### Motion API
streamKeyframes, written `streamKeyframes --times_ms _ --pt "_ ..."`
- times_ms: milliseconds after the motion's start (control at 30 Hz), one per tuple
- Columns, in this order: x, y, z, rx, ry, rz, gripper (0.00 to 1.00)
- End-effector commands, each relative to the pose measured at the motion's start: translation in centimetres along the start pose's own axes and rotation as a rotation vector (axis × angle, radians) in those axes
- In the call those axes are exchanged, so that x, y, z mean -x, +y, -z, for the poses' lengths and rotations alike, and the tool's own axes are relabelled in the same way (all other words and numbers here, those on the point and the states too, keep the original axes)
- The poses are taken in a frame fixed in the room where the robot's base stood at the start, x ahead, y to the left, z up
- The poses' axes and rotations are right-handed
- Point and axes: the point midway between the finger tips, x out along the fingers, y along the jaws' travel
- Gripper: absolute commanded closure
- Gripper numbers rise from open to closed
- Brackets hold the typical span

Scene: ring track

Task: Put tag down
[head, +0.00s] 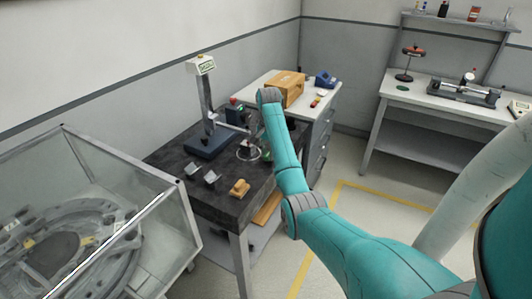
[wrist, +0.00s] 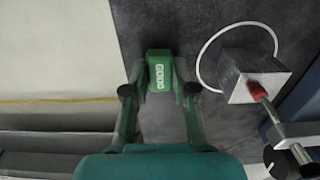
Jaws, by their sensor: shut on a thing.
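A green tag with white lettering that looks like "GOOD" (wrist: 160,72) is between the fingertips of my gripper (wrist: 159,88) in the wrist view. The gripper is shut on it, with one finger on each side. The dark stone table top (wrist: 180,25) lies beneath the tag; I cannot tell the gap between them.
Right of the tag in the wrist view are a metal block (wrist: 250,75), a red-tipped probe (wrist: 257,90) and a white ring (wrist: 205,62). A measuring stand (head: 207,110), two small grey blocks and a yellow piece (head: 240,187) are on the table (head: 225,205). A clear-sided case (head: 125,205) stands left.

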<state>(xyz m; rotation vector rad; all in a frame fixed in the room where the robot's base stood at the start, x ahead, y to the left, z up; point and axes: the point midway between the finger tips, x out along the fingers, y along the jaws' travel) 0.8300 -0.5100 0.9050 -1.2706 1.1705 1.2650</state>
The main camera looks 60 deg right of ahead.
Motion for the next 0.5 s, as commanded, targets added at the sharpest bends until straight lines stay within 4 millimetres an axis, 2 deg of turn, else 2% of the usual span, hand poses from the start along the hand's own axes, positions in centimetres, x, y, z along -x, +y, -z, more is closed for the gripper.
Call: streamKeyframes --times_ms 133,500 --pt "-1.18 0.74 -0.66 -0.002 0.000 0.000 0.98" --pt "-1.45 0.85 -0.75 -0.002 0.001 0.000 0.98"
